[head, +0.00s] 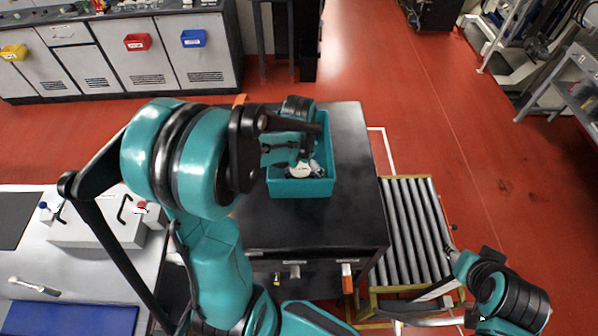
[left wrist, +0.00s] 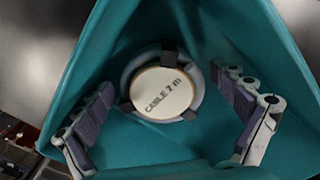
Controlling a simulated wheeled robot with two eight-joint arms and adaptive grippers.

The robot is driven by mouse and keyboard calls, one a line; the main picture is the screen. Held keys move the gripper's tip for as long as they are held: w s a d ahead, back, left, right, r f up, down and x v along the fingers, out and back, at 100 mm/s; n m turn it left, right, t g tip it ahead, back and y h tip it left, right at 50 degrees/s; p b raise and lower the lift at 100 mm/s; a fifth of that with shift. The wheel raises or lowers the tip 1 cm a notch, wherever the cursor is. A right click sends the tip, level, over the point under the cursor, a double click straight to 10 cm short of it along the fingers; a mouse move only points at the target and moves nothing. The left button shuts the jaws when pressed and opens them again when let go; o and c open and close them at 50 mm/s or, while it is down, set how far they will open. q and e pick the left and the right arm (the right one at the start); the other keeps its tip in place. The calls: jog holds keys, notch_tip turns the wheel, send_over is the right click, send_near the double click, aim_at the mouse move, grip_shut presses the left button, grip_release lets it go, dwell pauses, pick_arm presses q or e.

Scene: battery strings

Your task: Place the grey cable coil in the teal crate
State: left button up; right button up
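The grey cable coil (left wrist: 163,86), with dark ties and a cream disc reading "CABLE 2 m", lies inside the teal crate (left wrist: 215,22) in the left wrist view. In the head view the coil (head: 301,171) shows partly under my left gripper, in the teal crate (head: 302,188) on a black cabinet top. My left gripper (left wrist: 168,118) is open, one finger on each side of the coil and apart from it. In the head view my left gripper (head: 294,158) is over the crate, partly hidden by my arm. My right gripper (head: 452,252) is at the lower right, away from the crate; its fingers are unclear.
The black cabinet (head: 352,190) has a clear top right of the crate. A roller conveyor (head: 410,220) stands to its right. A light bench with a grey box (head: 95,228) and a blue mat (head: 70,317) is at the left. Grey cabinets with bins stand at the back.

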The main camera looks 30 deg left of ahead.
pick_arm(q)
jog(key=shift+r, duration=0.25)
notch_tip(320, 180, up, 11)
jog(key=p, duration=0.2)
jog(key=s+d+r+n+t, duration=0.1)
jog(key=s+d+r+t, duration=0.1)
jog(key=s+d+t, duration=0.5)
jog(key=shift+s+d, duration=0.45)
jog(key=shift+d, duration=0.55)
